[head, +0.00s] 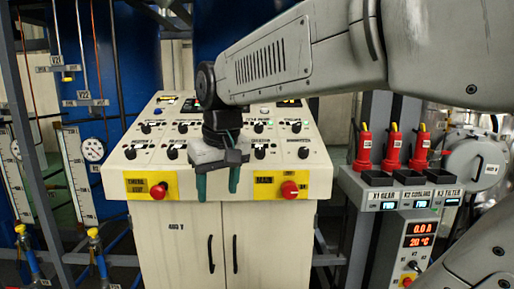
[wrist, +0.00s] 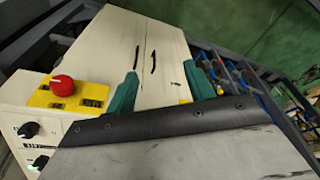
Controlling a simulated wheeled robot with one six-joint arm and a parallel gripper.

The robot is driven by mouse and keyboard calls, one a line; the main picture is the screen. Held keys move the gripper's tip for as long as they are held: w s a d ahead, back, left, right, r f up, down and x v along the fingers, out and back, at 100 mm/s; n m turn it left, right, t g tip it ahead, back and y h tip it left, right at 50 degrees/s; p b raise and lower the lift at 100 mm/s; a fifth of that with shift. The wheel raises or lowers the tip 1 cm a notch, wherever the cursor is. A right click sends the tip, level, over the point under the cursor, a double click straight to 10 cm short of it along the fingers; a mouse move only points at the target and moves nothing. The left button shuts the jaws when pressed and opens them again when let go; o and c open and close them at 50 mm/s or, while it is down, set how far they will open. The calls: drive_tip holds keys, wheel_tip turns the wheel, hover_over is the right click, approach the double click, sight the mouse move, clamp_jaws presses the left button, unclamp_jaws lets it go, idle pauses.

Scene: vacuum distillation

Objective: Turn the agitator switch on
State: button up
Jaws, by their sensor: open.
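The cream control panel (head: 118,168) has several black rotary switches on its sloped face. Their labels are too small to read, so I cannot tell which is the agitator switch. My gripper (head: 217,187) hangs in front of the panel's lower middle, its green fingers apart with nothing between them. It hides part of the switch rows. In the wrist view my gripper (wrist: 160,88) is open over the cabinet's front doors. Two black switches, one upper (wrist: 28,130) and one lower (wrist: 40,161), show at the left there, away from the fingers.
Cabinet doors (head: 190,240) lie below. At the right stand red-handled plugs (head: 393,147) and a display box (head: 420,236). Gauges and pipes (head: 80,170) stand at the left.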

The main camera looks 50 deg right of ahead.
drive_tip(key=w+d+r+m+h, duration=0.1)
drive_tip(key=w+d+r, duration=0.2)
drive_tip(key=d, duration=0.3)
drive_tip(key=w+d+r+m, duration=0.1)
drive_tip(key=w+d+r, duration=0.1)
drive_tip(key=d, duration=0.4)
drive_tip(key=m+h, duration=0.1)
drive_tip(key=m, duration=0.1)
approach(260, 150)
drive_tip(key=f, duration=0.1)
drive_tip(key=shift+t, duration=0.3)
drive_tip(key=x, duration=0.7)
drive_tip(key=shift+d, duration=0.25)
drive_tip(key=shift+d+f, duration=0.1)
drive_tip(key=shift+f, duration=0.2)
drive_tip(key=c, duration=1)
